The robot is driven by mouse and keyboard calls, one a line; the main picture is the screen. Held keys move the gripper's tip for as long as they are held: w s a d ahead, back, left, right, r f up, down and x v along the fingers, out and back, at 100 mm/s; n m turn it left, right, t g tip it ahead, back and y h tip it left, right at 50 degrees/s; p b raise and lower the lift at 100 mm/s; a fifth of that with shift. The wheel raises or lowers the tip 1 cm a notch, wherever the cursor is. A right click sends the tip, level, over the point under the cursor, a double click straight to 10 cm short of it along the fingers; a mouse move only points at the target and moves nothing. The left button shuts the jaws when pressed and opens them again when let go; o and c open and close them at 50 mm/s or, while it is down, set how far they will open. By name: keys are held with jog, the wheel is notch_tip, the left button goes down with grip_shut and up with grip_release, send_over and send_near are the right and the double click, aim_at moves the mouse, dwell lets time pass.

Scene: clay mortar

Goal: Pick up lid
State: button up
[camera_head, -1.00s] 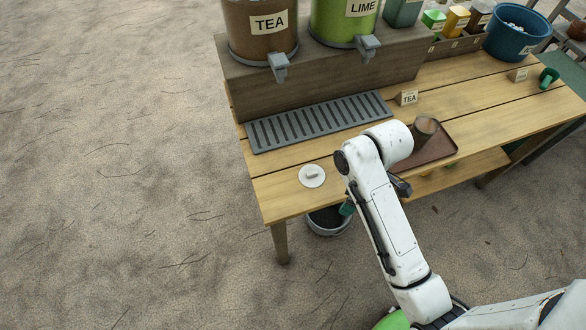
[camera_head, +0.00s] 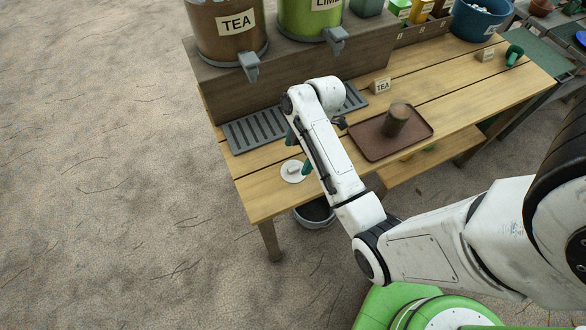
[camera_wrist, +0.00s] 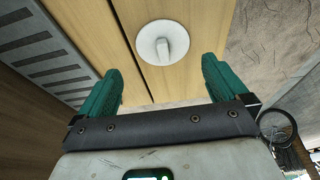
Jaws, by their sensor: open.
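The lid (camera_head: 293,172) is a small white disc with a raised grip on top. It lies flat on the wooden table (camera_head: 265,197) near its left front corner. In the wrist view the lid (camera_wrist: 160,42) is beyond the fingertips, roughly centred between them. My gripper (camera_wrist: 163,75) is open, with two green fingers apart and nothing between them. In the head view my gripper (camera_head: 298,152) is just beside the lid, partly hidden behind my white arm.
A grey slotted drip tray (camera_head: 255,130) lies behind the lid. A brown tray (camera_head: 375,145) with a brown cup (camera_head: 396,119) is to the right. TEA (camera_head: 227,28) and LIME (camera_head: 309,17) dispensers stand on a raised block. A bucket (camera_head: 315,211) is below the table edge.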

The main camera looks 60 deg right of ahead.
aim_at(294, 166)
jog(key=shift+p+x, duration=0.4)
jog(key=shift+x, duration=2.2)
jog(key=shift+s+a, duration=0.15)
jog(key=c, duration=0.9)
